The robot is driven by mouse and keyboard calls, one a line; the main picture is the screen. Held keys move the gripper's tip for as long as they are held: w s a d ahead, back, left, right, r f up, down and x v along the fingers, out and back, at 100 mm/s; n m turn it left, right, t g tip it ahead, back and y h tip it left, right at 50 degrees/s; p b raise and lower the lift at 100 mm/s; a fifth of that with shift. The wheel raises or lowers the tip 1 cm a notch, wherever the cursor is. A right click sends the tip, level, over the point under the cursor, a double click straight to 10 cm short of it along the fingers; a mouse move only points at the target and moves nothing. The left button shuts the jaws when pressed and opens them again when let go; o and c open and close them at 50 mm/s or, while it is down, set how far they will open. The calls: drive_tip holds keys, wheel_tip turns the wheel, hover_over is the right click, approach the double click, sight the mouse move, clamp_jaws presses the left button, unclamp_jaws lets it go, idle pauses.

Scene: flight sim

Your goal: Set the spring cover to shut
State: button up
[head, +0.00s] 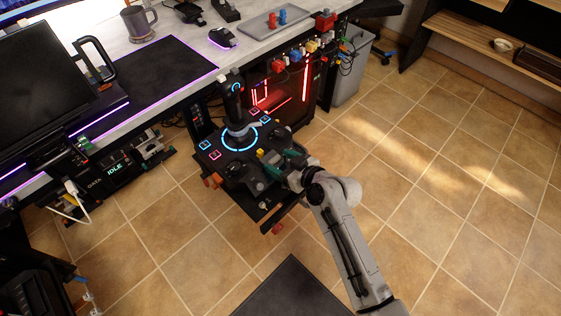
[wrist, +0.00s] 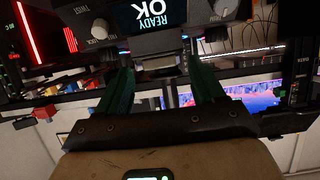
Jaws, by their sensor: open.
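The joystick unit (head: 232,150), a black panel with a lit blue ring and an upright stick, is mounted beside the desk. My gripper (head: 273,164) is at its near right edge. In the wrist view its two green fingers (wrist: 162,76) are apart, with no object clearly held between them. Just beyond the fingertips is the panel's dark edge, with a "READY OK" screen (wrist: 155,13) and knobs (wrist: 100,28). I cannot pick out the spring cover for certain, nor tell whether it is open or shut. The fingers and wrist hide part of the panel edge.
The desk (head: 160,50) with a mug (head: 139,22) and a grey tray (head: 272,24) lies behind the unit. A red-lit computer case (head: 285,90) and a grey bin (head: 352,75) stand beyond it. Tiled floor (head: 440,170) is open to the right.

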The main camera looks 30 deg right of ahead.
sight(267, 155)
drive_tip(key=shift+w+f, duration=0.15)
drive_tip(key=shift+w, duration=0.15)
drive_tip(key=shift+a, duration=0.1)
drive_tip(key=shift+c, duration=0.3)
drive_tip(key=c, duration=1.1)
drive_tip(key=shift+w+a+b, duration=0.2)
drive_tip(key=shift+w, duration=0.65)
drive_tip(key=shift+w+a+b, duration=0.2)
drive_tip(key=shift+w+a, duration=0.05)
drive_tip(key=shift+w, duration=0.6)
drive_tip(key=shift+w+a+b, duration=0.2)
drive_tip(key=shift+w, duration=0.65)
drive_tip(key=o, duration=1.2)
drive_tip(key=shift+c, duration=0.2)
drive_tip(key=p+v, duration=0.1)
drive_tip(key=v, duration=0.9)
drive_tip(key=shift+s+r, duration=0.2)
drive_tip(key=shift+s, duration=0.05)
